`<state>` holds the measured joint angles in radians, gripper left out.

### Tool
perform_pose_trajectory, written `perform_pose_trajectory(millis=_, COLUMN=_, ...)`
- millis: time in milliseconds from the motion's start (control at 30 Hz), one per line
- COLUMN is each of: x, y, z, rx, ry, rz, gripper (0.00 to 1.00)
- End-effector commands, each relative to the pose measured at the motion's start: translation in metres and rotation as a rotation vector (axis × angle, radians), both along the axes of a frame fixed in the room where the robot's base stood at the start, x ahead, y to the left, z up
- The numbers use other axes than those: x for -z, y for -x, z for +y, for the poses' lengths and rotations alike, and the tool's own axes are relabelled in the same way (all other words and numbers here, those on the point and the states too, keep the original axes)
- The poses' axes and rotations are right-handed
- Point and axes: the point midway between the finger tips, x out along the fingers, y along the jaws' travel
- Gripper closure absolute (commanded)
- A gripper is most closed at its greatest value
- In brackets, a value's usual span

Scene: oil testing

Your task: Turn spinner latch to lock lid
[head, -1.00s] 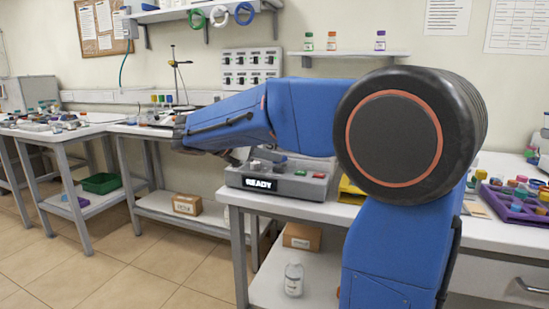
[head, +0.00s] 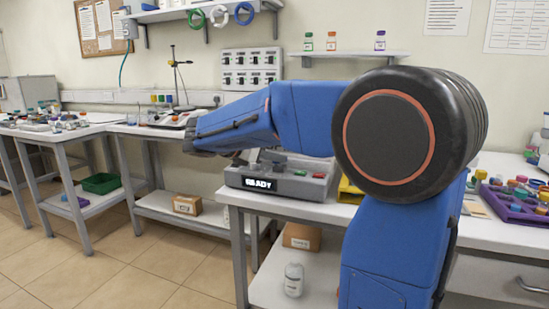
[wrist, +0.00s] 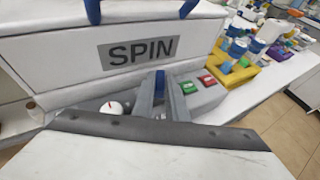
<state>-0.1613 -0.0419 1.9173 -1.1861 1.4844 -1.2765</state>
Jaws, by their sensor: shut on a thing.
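In the wrist view, my gripper (wrist: 161,80) has its two grey fingers close together on a small blue piece (wrist: 160,77), which looks like the spinner latch. The fingers hide most of it, so its angle is hard to read. A white body with a grey SPIN label (wrist: 138,52) stands just beyond. I cannot tell the lid's edge from the body. In the head view, the grey device (head: 300,180) on the near bench has a lit READY display (head: 260,184). My arm reaches left above it and largely hides my gripper and the latch.
In the wrist view, a green button (wrist: 188,87) and a red button (wrist: 207,81) are right of my fingers, and a white knob with a red mark (wrist: 111,108) is left. A yellow tray (wrist: 240,75) stands farther right. A purple tray (head: 515,205) holds coloured caps.

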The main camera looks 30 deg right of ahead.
Motion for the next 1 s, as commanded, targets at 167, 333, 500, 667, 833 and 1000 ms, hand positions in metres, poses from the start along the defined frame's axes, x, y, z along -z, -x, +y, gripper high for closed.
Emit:
perform_pose_trajectory(millis=167, x=0.001, y=-0.002, z=0.0, rx=0.041, ry=-0.001, rz=0.002, gripper=1.0)
perform_pose_trajectory(millis=333, x=0.001, y=-0.005, z=0.0, rx=0.135, ry=-0.001, rz=0.002, gripper=1.0)
perform_pose_trajectory(millis=500, x=0.001, y=-0.008, z=0.0, rx=0.266, ry=-0.001, rz=0.002, gripper=1.0)
perform_pose_trajectory(millis=667, x=0.001, y=-0.011, z=-0.001, rx=0.391, ry=0.0, rz=0.0, gripper=1.0)
perform_pose_trajectory(millis=833, x=0.001, y=-0.013, z=-0.001, rx=0.504, ry=0.0, rz=0.0, gripper=1.0)
perform_pose_trajectory(millis=1000, x=0.0, y=-0.014, z=-0.002, rx=0.588, ry=-0.001, rz=0.0, gripper=1.0)
